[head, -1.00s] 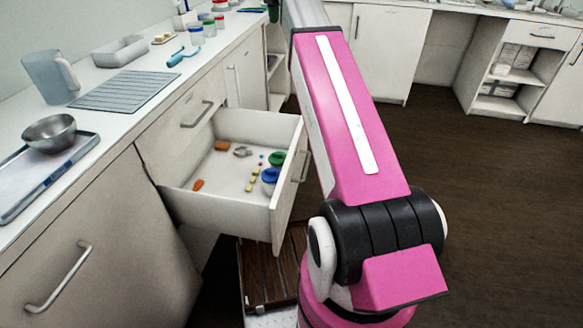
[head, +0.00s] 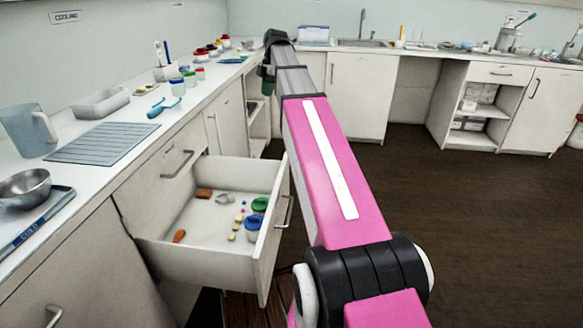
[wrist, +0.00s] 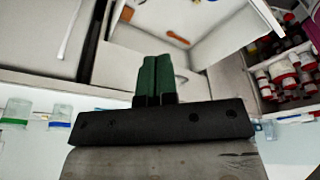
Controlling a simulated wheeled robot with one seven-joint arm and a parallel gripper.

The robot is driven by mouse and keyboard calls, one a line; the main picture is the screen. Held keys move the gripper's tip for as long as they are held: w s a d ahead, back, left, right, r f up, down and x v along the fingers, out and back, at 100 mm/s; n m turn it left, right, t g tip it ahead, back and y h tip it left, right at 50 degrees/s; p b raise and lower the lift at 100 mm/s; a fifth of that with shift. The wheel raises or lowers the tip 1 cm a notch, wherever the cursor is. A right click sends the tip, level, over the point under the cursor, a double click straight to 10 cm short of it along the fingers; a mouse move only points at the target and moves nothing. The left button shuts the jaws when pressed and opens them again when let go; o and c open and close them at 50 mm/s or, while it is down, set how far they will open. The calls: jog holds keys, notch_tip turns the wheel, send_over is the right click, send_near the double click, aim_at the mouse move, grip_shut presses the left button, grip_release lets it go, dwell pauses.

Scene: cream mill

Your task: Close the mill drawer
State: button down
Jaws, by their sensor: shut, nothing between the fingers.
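The white mill drawer (head: 205,222) stands pulled out from the cabinet on the left in the head view. Its front panel carries a bar handle (head: 285,212). Inside lie orange pieces, small coloured bits and green- and blue-lidded jars. My gripper (wrist: 156,72) shows in the wrist view with its two green fingers shut together and empty. Part of the open drawer (wrist: 215,35), with an orange piece inside, shows beyond the fingers; I see no contact. In the head view my arm stretches past the drawer's right side to the far counter; the fingertips are hard to make out there.
The left counter holds a jug (head: 28,130), a ribbed mat (head: 97,143), a metal bowl (head: 25,187) and several jars. An open shelf bay (head: 257,122) is beyond the drawer. Brown floor (head: 460,220) lies clear to the right.

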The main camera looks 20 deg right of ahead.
jog(key=s+d+f+m+t+y, duration=0.45)
jog(key=d+f+m+y, duration=0.25)
jog(key=d+f+m, duration=0.55)
jog(key=s+d+f+m+t+y, duration=0.45)
jog(key=d+f+m+y, duration=0.35)
jog(key=f+m, duration=0.7)
jog(key=w+a+f+h, duration=0.1)
jog(key=w+a, duration=0.4)
jog(key=a, duration=0.6)
jog(key=shift+w+f+n+g, duration=0.2)
jog(key=shift+w+n+g, duration=0.15)
jog(key=shift+n, duration=0.1)
jog(key=shift+a, duration=0.2)
jog(key=x, duration=3.2)
jog(key=shift+w+a+f, duration=0.2)
jog(key=shift+w+f, duration=0.1)
jog(key=shift+w, duration=0.05)
